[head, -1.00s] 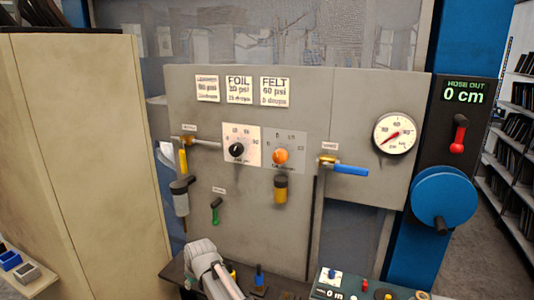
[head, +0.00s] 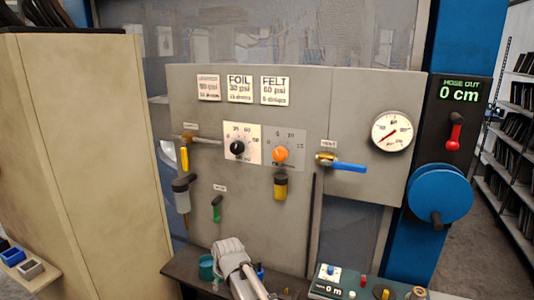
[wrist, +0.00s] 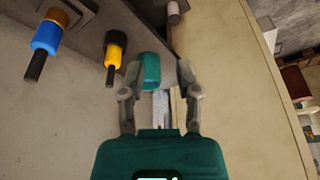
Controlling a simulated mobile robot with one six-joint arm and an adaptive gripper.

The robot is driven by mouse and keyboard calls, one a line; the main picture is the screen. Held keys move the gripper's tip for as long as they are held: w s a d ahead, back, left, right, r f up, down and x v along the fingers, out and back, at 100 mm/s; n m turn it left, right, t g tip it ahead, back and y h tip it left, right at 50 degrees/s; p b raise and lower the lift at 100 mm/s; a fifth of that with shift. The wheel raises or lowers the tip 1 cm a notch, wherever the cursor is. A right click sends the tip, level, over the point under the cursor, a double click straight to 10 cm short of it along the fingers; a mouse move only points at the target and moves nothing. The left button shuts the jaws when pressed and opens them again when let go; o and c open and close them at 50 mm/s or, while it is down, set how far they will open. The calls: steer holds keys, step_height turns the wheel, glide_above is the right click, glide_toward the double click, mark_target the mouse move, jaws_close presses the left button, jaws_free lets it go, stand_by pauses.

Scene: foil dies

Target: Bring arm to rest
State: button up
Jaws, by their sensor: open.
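My gripper (wrist: 157,82) is open in the wrist view, its two grey fingers spread apart with nothing held between them. A teal cup-like thing (wrist: 151,70) shows beyond and between the fingertips, apart from them as far as I can tell. In the head view part of my arm rises at the bottom centre, in front of the low shelf; the fingers cannot be made out there. A teal cup (head: 206,268) stands on the dark shelf (head: 185,272) just left of my arm.
The grey panel (head: 245,200) carries a black knob (head: 237,148), an orange knob (head: 280,154), a blue-handled valve (head: 349,167) and a gauge (head: 392,132). A blue reel (head: 440,193) is at right. A beige cabinet (head: 95,160) stands at left. A control box (head: 340,285) sits right of my arm.

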steer(key=s+d+m+g+h, duration=0.1)
steer(key=s+d+m, duration=0.2)
steer(key=d, duration=1.2)
steer(key=s+d+m+g+h, duration=0.1)
steer(key=s+d+m, duration=0.3)
steer(key=d, duration=1.2)
steer(key=s+f, duration=0.1)
steer(key=s, duration=0.3)
steer(key=shift+s+d+g, duration=0.25)
steer(key=shift+s+g, duration=0.1)
steer(key=shift+g, duration=0.05)
